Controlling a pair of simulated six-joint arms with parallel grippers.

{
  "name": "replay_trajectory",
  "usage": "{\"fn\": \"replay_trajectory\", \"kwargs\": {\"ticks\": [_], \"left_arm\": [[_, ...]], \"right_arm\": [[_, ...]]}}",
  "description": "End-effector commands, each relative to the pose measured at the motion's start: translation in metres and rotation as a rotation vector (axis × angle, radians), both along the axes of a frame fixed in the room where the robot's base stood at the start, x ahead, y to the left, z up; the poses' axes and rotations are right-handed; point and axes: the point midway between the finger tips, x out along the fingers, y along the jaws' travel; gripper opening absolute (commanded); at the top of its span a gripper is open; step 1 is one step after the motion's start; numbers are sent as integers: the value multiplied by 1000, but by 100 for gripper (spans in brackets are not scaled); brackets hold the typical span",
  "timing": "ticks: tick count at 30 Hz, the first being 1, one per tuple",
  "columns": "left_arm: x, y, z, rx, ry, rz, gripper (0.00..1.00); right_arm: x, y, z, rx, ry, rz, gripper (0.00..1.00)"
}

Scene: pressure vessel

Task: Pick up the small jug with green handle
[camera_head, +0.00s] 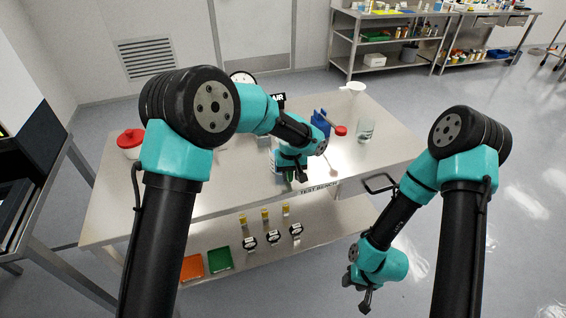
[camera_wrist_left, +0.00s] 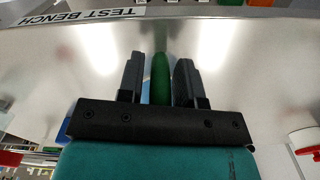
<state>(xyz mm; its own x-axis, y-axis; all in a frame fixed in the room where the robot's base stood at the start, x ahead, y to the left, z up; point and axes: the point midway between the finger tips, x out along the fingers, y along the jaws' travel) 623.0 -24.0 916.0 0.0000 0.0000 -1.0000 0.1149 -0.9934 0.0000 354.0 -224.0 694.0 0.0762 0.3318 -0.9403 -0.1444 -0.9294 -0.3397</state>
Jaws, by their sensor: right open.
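The green handle (camera_wrist_left: 160,78) of the small jug stands between the two fingers of my left gripper (camera_wrist_left: 159,80) in the left wrist view. Narrow gaps show between the handle and the fingers, so the jaws look open around it. The jug's body cannot be made out there. In the head view my left gripper (camera_head: 299,176) is low over the front edge of the test bench (camera_head: 215,195), and my arm hides most of the jug. My right gripper (camera_head: 359,293) is open and empty, hanging in front of the bench on the right.
A blue holder (camera_head: 320,122), a red-ended item (camera_head: 341,131), a glass beaker (camera_head: 365,131) and a white vessel (camera_head: 352,88) stand on the bench's right side. A red-lidded container (camera_head: 131,140) is at its left. The lower shelf bears an orange tray (camera_head: 192,267), a green tray (camera_head: 220,258) and several gauges.

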Motion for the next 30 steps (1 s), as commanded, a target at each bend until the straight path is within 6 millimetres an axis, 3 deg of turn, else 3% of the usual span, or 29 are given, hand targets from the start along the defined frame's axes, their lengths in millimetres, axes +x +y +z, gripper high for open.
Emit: {"fn": "replay_trajectory", "kwargs": {"ticks": [10, 23, 30], "left_arm": [[0, 0, 0, 0, 0, 0, 0], [0, 0, 2, -1, -1, 0, 0], [0, 0, 18, -1, -2, 1, 0]], "right_arm": [[0, 0, 0, 0, 0, 0, 43], [0, 0, 0, 0, 0, 0, 43], [0, 0, 0, 0, 0, 0, 43]]}}
